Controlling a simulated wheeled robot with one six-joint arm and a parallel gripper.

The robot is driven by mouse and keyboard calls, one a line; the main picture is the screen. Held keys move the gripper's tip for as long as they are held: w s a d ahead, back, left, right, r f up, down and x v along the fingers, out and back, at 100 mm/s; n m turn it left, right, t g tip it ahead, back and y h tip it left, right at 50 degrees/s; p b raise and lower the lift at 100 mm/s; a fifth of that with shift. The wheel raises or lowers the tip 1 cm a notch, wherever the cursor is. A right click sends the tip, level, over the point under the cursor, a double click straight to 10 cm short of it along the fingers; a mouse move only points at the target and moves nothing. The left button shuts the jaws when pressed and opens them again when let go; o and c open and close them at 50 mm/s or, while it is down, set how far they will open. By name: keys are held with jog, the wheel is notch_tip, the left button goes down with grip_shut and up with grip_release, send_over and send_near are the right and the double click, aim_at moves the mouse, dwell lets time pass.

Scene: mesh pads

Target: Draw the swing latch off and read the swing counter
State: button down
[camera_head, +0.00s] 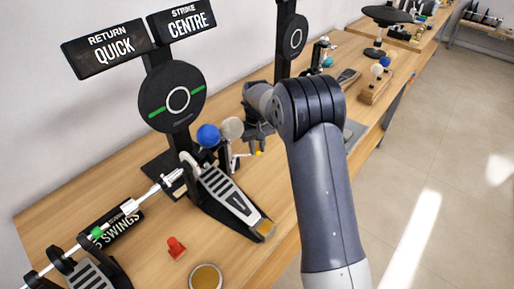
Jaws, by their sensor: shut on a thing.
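My gripper (258,143) is beside the near pedal's post, right of the blue ball (208,136) and the pale ball (232,128). It is shut on a small orange-tipped part (259,152), perhaps the swing latch; fingers and arm hide most of it. A black drum marked "5 SWINGS" (112,226), which looks like the swing counter, lies at the left by the silver shaft (145,200). The pedal (228,194) with its striped footboard stands below the round black pad (172,97) with a white ring and green marks.
Signs read "RETURN QUICK" (107,50) and "STRIKE CENTRE" (183,20). A red knob-like piece (176,248) and a round tan disc (206,278) lie on the wooden bench (150,265). A second pad (293,37) stands behind my arm. A wooden block with balls (376,85) sits farther right.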

aim_at(257, 149)
dwell(0.3)
jog(key=c, duration=1.3)
grip_release()
jog(key=shift+o, duration=0.2)
notch_tip(257, 149, up, 11)
jog(key=b, duration=0.1)
jog(key=shift+f, duration=0.2)
notch_tip(257, 149, down, 11)
jog(key=shift+r+p, duration=0.2)
jog(key=shift+p, duration=0.35)
jog(key=shift+s+m, duration=0.15)
jog(key=shift+m, duration=0.15)
